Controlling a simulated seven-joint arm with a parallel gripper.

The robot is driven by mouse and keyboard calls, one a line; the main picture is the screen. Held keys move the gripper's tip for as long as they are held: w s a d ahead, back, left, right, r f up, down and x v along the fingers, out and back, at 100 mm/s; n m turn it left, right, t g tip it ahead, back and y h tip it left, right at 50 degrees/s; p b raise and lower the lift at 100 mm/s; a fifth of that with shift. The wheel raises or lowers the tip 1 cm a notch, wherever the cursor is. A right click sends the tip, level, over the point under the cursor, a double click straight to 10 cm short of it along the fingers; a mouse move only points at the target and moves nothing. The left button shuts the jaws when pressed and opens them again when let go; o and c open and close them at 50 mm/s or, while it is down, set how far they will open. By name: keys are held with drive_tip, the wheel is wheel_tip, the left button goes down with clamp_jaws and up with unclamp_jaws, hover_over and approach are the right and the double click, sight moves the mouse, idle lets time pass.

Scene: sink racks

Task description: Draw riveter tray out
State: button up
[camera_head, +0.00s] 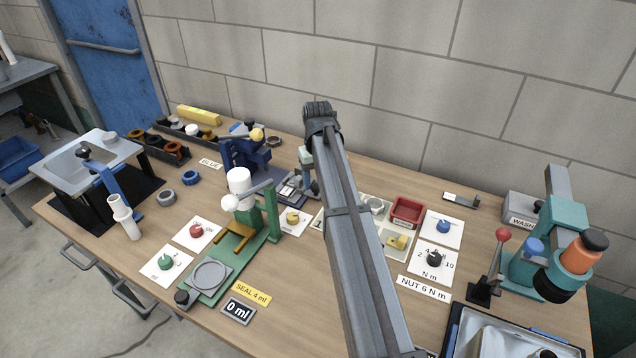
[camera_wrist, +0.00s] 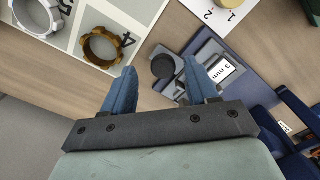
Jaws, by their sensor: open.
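The blue riveter (camera_head: 245,152) stands at the back of the bench, left of my arm. Its tray (camera_head: 289,190) is a flat grey plate on the dark blue base, partly hidden by my gripper in the head view. In the wrist view the tray (camera_wrist: 207,62) carries a "3 mm" label and a round black knob (camera_wrist: 163,66). My gripper (camera_wrist: 160,66) is open and points down at the tray's knob end. The knob appears between the two blue fingertips. I cannot tell how far above it they are, and no contact shows.
A pale board with numbered rings (camera_wrist: 88,35) lies beside the tray. A numbered dial card (camera_head: 293,220) sits in front of it. The green press (camera_head: 240,235) stands front left and a red bin (camera_head: 406,211) to the right. Bare wood lies between tray and ring board.

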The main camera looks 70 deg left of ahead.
wheel_tip(320, 180, up, 12)
idle(0.4)
idle(0.5)
